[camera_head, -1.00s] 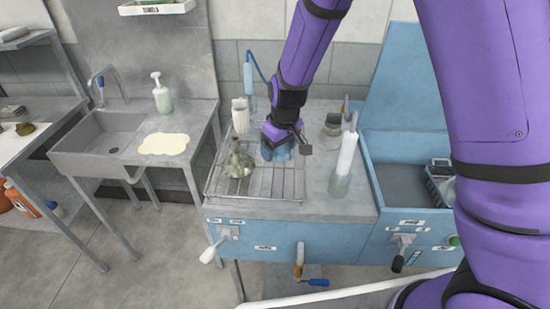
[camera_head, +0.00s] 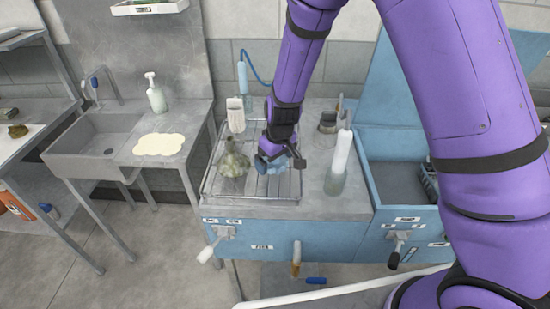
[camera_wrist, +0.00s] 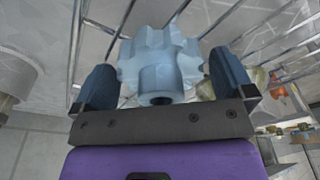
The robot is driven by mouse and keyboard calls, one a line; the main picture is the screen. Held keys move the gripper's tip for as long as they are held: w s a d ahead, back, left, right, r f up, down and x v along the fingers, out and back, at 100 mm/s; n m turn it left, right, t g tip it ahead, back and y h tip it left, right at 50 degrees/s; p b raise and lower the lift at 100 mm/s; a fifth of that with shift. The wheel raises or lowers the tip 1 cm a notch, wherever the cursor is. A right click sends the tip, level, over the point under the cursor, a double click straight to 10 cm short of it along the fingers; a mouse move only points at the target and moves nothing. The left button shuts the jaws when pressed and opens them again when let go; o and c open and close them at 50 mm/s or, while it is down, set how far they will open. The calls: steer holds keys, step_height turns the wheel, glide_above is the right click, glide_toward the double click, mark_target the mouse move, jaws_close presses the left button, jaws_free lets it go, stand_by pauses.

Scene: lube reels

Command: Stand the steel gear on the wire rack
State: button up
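The steel gear (camera_head: 276,168), a blue-grey toothed wheel with a hub, is between the fingers of my gripper (camera_head: 280,163). The wrist view shows the gear (camera_wrist: 160,62) with its teeth against or very close to both fingers of my gripper (camera_wrist: 163,75). The wire rack (camera_head: 250,201) lies on the steel bench top, with its bars under and around the gear. The gear is low over the right half of the rack. I cannot tell whether it touches the wires.
A greenish, mottled flask-shaped object (camera_head: 234,160) stands on the rack just left of the gear. A bottle (camera_head: 338,165) stands right of the rack, with a dark container (camera_head: 327,125) behind. A sink (camera_head: 95,145) is at left.

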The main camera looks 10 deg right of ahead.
mark_target(280, 163)
steer(key=shift+r, duration=0.1)
steer(key=s+d+r+m, duration=0.1)
steer(key=s+d+r, duration=0.15)
steer(key=r, duration=0.75)
steer(key=s+d+r, duration=0.2)
steer(key=d+r, duration=0.2)
steer(key=r, duration=0.7)
steer(key=s+d+r+m+t, duration=0.1)
steer(key=s+d+r+m, duration=0.1)
steer(key=s+d+r, duration=0.2)
steer(key=s+d+r+m+t, duration=0.1)
steer(key=s+d+r, duration=0.3)
steer(key=s, duration=0.7)
steer(key=s+d+r+m+t+h, duration=0.1)
steer(key=s+d+r+m, duration=0.1)
steer(key=s+d+r, duration=0.3)
steer(key=shift+s+d+m+t, duration=0.4)
steer(key=shift+s+d, duration=0.45)
steer(key=shift+s, duration=0.7)
steer(key=shift+r, duration=0.1)
